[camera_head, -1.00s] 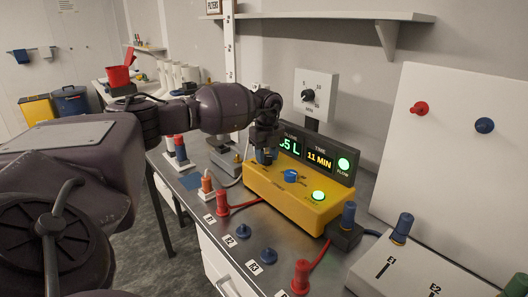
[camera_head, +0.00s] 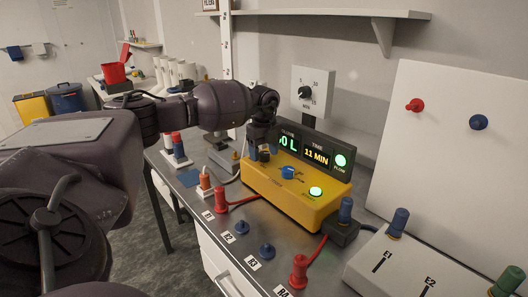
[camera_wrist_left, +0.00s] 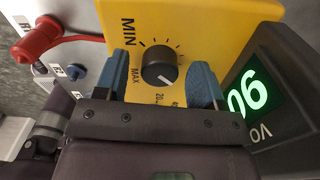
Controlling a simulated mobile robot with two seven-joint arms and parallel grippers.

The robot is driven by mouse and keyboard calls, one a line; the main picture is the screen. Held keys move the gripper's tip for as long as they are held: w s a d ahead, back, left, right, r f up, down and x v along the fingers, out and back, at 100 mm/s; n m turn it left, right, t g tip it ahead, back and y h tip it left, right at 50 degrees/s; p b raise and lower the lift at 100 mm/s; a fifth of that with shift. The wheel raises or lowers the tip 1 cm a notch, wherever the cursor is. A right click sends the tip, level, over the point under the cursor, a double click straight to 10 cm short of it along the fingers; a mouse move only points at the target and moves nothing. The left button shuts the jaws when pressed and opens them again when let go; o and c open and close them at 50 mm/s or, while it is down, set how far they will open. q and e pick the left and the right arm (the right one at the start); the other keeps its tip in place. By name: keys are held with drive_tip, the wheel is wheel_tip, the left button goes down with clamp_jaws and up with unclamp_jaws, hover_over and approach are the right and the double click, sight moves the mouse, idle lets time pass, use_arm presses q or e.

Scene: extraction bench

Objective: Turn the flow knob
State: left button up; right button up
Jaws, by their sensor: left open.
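The flow knob, a round black dial (camera_wrist_left: 160,70) with a white pointer line, sits on the yellow panel (camera_wrist_left: 215,28) among tick marks labelled MIN and MAX. My left gripper (camera_wrist_left: 160,78) is open, with one blue-padded finger on each side of the knob. Small gaps seem to show between the pads and the knob; contact is not clear. In the head view my left gripper (camera_head: 264,152) comes down over the left end of the yellow unit (camera_head: 310,212) and mostly hides the knob. My right gripper is not in view.
A lit display (camera_head: 317,155) stands behind the unit. A blue knob (camera_head: 288,172) and a lit green button (camera_head: 315,191) are on its panel. Red plugs (camera_head: 221,201) and a cable lie in front. A wall timer dial (camera_head: 305,92) is above.

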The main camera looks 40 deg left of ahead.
sight(264, 153)
use_arm(q)
wheel_tip(264, 153, up, 11)
drive_tip(key=shift+p, duration=0.3)
idle(0.4)
drive_tip(key=shift+f, duration=0.15)
idle(0.3)
